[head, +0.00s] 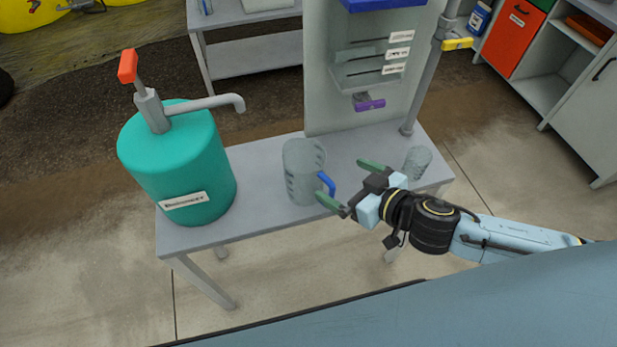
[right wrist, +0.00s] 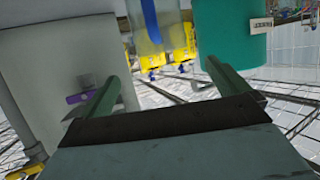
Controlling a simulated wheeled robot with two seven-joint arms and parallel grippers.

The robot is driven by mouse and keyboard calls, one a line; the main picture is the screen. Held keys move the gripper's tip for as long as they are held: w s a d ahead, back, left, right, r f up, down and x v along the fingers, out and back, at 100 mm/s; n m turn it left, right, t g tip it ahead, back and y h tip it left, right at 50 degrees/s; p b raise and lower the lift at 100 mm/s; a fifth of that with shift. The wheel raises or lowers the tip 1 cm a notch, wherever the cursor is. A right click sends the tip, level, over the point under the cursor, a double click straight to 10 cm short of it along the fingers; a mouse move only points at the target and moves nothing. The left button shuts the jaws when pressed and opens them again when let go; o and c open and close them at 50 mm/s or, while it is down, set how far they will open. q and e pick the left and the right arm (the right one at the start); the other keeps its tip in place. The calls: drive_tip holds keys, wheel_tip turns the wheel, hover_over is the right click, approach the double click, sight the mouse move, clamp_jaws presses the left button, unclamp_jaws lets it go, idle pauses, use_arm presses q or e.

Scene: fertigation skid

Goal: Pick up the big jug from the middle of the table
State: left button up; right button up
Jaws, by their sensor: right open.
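The big jug (head: 301,170) is clear, with a blue handle on its right side, and stands upright in the middle of the grey table (head: 262,184). My right gripper (head: 347,183) is open and empty, just right of the jug, with its green fingers spread near the blue handle. In the head view one finger overlaps the jug's lower right edge; I cannot tell whether it touches. In the right wrist view the blue handle (right wrist: 151,20) and part of the jug (right wrist: 174,22) show ahead, above and between the open fingers (right wrist: 165,88). My left gripper is not in view.
A teal drum (head: 178,165) with a pump and orange lever stands left of the jug. A smaller clear beaker (head: 417,162) stands at the right, behind my right gripper. A grey panel (head: 345,105) with a purple valve (head: 369,104) rises at the table's back.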

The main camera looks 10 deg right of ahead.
sight(312, 181)
drive_tip(key=x, duration=1.1)
drive_tip(key=shift+a, duration=0.15)
drive_tip(key=shift+w+r, duration=0.1)
drive_tip(key=c, duration=1)
